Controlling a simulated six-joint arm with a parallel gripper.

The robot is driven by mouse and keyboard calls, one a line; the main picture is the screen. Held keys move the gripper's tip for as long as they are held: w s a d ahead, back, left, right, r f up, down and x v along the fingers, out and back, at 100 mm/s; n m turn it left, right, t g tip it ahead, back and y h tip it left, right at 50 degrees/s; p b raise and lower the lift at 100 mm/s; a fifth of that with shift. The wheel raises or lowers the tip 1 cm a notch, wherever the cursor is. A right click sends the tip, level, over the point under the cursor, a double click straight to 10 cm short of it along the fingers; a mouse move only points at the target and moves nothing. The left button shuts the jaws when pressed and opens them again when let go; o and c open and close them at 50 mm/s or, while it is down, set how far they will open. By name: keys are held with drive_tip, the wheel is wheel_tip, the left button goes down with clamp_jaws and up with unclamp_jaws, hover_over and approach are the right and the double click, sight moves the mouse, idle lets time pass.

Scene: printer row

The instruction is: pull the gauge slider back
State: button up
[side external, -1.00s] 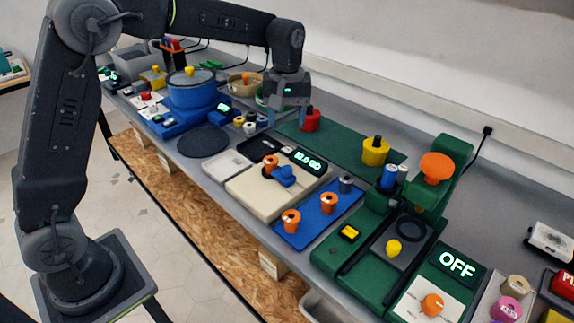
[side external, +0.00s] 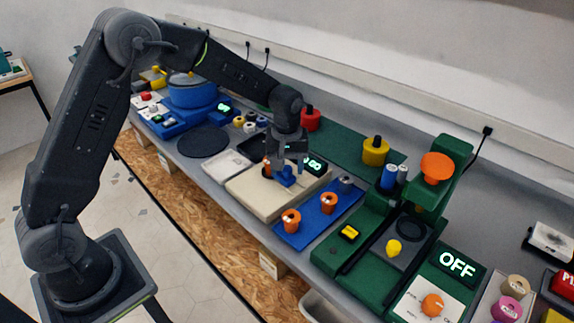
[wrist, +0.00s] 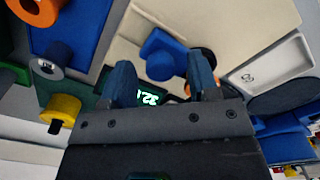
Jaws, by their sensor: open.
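The gauge is a cream block (side external: 250,194) on the bench with a blue slider (side external: 285,178) on top, an orange knob beside it and a lit display (side external: 314,163) at its back. My gripper (side external: 287,165) is over the block, fingers pointing down, close to the slider. In the wrist view, my gripper (wrist: 163,82) is open, and the blue slider (wrist: 163,52) shows just beyond and between the fingertips. I cannot tell whether the fingers touch it. The display (wrist: 152,98) is partly hidden by my gripper there.
A blue tray (side external: 310,226) with orange spools stands right of the gauge. A green press (side external: 436,190) with an OFF display is farther right. A white tray (side external: 226,165) and dark disc (side external: 203,141) lie left. A red knobbed piece (side external: 310,120) stands behind.

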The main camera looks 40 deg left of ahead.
drive_tip(key=shift+c, duration=0.3)
clamp_jaws()
idle(0.3)
